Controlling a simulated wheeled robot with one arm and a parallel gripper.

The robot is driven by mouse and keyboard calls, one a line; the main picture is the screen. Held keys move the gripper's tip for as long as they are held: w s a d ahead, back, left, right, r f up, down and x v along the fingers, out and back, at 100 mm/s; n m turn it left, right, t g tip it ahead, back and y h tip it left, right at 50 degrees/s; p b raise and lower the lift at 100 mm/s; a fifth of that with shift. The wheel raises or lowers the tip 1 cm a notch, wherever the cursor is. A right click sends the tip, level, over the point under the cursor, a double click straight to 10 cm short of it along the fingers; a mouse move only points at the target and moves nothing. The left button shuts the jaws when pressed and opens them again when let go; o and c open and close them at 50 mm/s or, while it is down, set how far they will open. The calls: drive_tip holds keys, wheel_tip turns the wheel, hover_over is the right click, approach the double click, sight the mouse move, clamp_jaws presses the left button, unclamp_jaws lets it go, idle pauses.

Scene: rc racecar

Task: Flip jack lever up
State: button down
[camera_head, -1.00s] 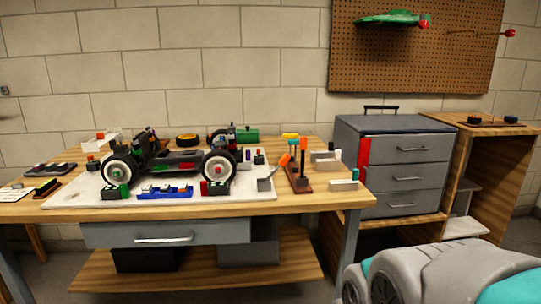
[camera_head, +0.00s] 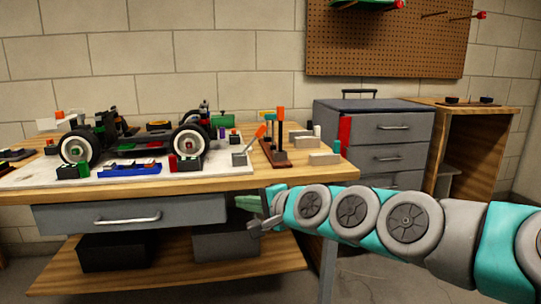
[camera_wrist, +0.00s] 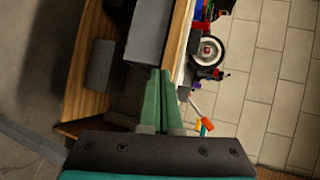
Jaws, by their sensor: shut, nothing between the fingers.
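A lever with an orange tip (camera_head: 260,131) leans up and right from a small grey block (camera_head: 241,158) at the right front corner of the white mat; I take it for the jack lever. Its orange tip also shows in the wrist view (camera_wrist: 208,121), right of the fingers. The toy car (camera_head: 135,140) stands on the white mat (camera_head: 216,172), left of the lever. My gripper (camera_head: 245,202) is just in front of the table's front edge, below and apart from the lever. In the wrist view its green fingers (camera_wrist: 160,76) are together and empty.
The wooden table (camera_head: 225,184) has a grey drawer (camera_head: 100,214) under its front edge. A tool stand (camera_head: 279,157) stands right of the lever, with small blocks beside it. A grey drawer cabinet (camera_head: 395,128) stands farther right.

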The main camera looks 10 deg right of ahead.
sight(251, 143)
drive_tip(key=w+d+r+m+t+h+b, duration=0.2)
drive_tip(key=w+d+m+t, duration=0.1)
drive_tip(key=w+d+m, duration=0.2)
drive_tip(key=w+d+r+m+t+h+b, duration=0.1)
drive_tip(key=w+d+r+m+t+h, duration=0.1)
drive_tip(key=w+d+m+t, duration=0.2)
drive_tip(key=w+d+m, duration=0.1)
drive_tip(key=d+m, duration=0.2)
drive_tip(key=d, duration=0.2)
drive_tip(key=shift+d+b, duration=0.25)
drive_tip(key=shift+b, duration=0.15)
drive_tip(key=shift+r, duration=0.1)
drive_tip(key=x, duration=1)
drive_tip(key=shift+a+r, duration=0.25)
drive_tip(key=shift+r, duration=0.05)
drive_tip(key=shift+a+r, duration=0.5)
drive_tip(key=shift+a, duration=0.2)
drive_tip(key=shift+a+r, duration=0.5)
drive_tip(key=shift+a, duration=0.15)
